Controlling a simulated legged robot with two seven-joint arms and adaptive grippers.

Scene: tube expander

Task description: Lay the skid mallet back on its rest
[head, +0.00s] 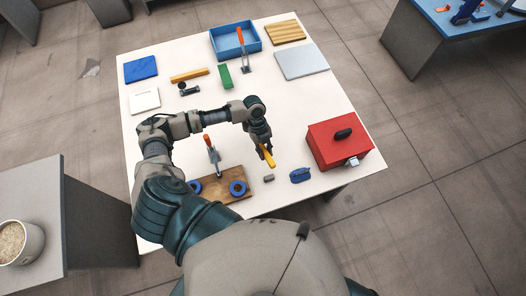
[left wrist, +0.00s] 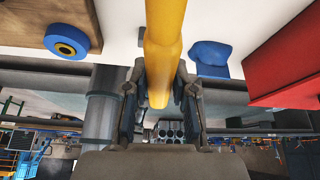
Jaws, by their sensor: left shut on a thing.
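A yellow bar-like handle (head: 267,156), which I take to be the skid mallet's, is in my left gripper (head: 262,146). The left gripper is shut on it, above the near part of the white table. In the left wrist view the yellow handle (left wrist: 163,50) runs between the two fingers (left wrist: 158,95). I cannot make out a mallet head. A small grey piece (head: 268,178) lies just below the handle's tip; I cannot tell whether they touch. My right gripper is not in view.
A wooden board (head: 222,188) with blue rings and an orange-handled clamp (head: 213,155) is left of the gripper. A blue block (head: 300,175) and a red box (head: 340,145) are at right. A blue tray (head: 225,45) is at the back. The table's middle right is clear.

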